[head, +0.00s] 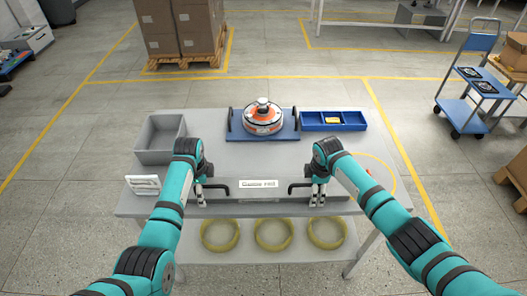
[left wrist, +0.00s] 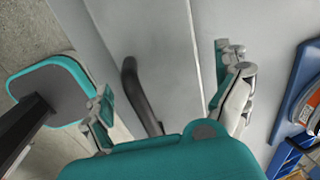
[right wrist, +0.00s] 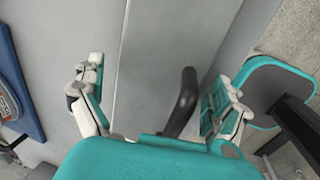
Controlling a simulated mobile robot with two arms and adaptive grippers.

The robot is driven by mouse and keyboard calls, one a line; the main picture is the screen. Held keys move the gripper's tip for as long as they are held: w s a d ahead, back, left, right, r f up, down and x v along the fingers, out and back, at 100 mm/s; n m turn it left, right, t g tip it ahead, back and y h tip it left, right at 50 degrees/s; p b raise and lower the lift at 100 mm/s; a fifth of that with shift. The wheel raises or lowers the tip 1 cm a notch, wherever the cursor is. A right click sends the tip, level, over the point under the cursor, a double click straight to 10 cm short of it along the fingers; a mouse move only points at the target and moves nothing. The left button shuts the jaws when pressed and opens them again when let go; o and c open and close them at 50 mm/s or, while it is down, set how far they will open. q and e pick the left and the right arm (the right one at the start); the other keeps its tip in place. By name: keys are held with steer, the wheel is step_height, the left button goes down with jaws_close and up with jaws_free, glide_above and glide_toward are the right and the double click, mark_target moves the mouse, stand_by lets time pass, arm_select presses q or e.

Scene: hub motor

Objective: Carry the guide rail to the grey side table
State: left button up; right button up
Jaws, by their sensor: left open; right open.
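The guide rail (head: 259,195) is a long grey bar with a printed label, lying along the front edge of the grey workbench (head: 215,170). It has a black handle at each end. My left gripper (head: 201,196) is open at its left handle, which lies between the spread fingers in the left wrist view (left wrist: 137,92). My right gripper (head: 317,194) is open at its right handle, which stands between the fingers in the right wrist view (right wrist: 184,100), nearer one finger. I cannot tell which surface is the grey side table.
The bench holds a grey bin (head: 158,145), an orange-white hub motor (head: 263,120) on a blue plate, a blue tray (head: 334,125) and a white holder (head: 143,185). Yellow rings (head: 273,235) lie on the lower shelf. A blue cart (head: 470,85) stands right; floor lies open between.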

arm_select(q)
steer(key=r, duration=0.3)
steer(key=s+r, duration=0.1)
steer(key=r, duration=0.3)
steer(key=s+r, duration=0.1)
steer(key=r, duration=0.2)
steer(key=shift+s+r, duration=0.1)
steer(key=shift+r, duration=0.2)
arm_select(e)
steer(key=shift+r, duration=0.15)
steer(key=r, duration=0.3)
steer(key=s+r, duration=0.1)
steer(key=r, duration=0.3)
steer(key=s+r, duration=0.1)
steer(key=r, duration=0.3)
steer(key=shift+s+r, duration=0.2)
steer(key=shift+r, duration=0.05)
